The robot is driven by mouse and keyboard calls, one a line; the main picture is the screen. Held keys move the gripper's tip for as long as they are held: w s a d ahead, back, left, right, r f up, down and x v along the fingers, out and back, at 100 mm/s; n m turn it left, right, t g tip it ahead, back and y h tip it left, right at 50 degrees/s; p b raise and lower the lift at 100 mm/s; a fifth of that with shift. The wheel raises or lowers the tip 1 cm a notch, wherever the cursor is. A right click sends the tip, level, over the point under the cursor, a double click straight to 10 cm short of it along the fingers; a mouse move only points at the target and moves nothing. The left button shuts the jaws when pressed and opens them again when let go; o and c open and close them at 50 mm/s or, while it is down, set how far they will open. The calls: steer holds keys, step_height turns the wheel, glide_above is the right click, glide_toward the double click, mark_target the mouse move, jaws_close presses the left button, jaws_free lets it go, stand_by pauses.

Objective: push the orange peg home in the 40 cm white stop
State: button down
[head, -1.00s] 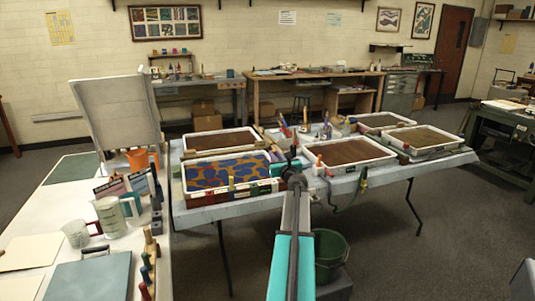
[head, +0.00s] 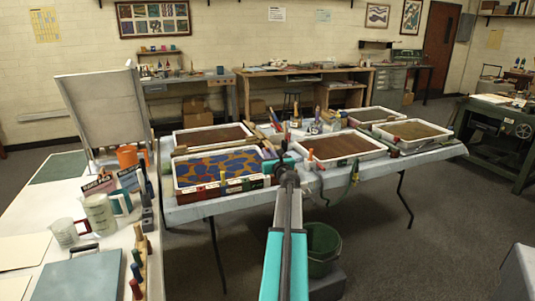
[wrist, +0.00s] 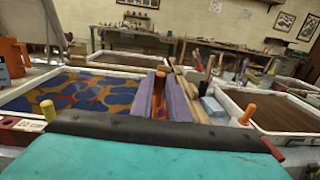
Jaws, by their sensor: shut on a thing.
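In the wrist view my gripper (wrist: 161,100) shows as two purple fingers, shut on an upright orange peg (wrist: 160,84). They are over the right end of the blue-and-orange patterned tray (wrist: 95,73). Another orange peg (wrist: 248,113) stands at the near corner of the brown tray, also visible in the head view (head: 310,154). I cannot make out the 40 cm white stop or whether the held peg touches it.
A yellow peg (wrist: 47,110) stands at the patterned tray's near edge. Brown trays (head: 343,145) stand to the right. Bottles and tools (head: 316,122) crowd the table's middle. A green bucket (head: 322,245) is on the floor below. A white side table (head: 95,240) is at left.

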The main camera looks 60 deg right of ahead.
steer(key=shift+f+b, duration=1.45)
steer(key=shift+f, duration=0.45)
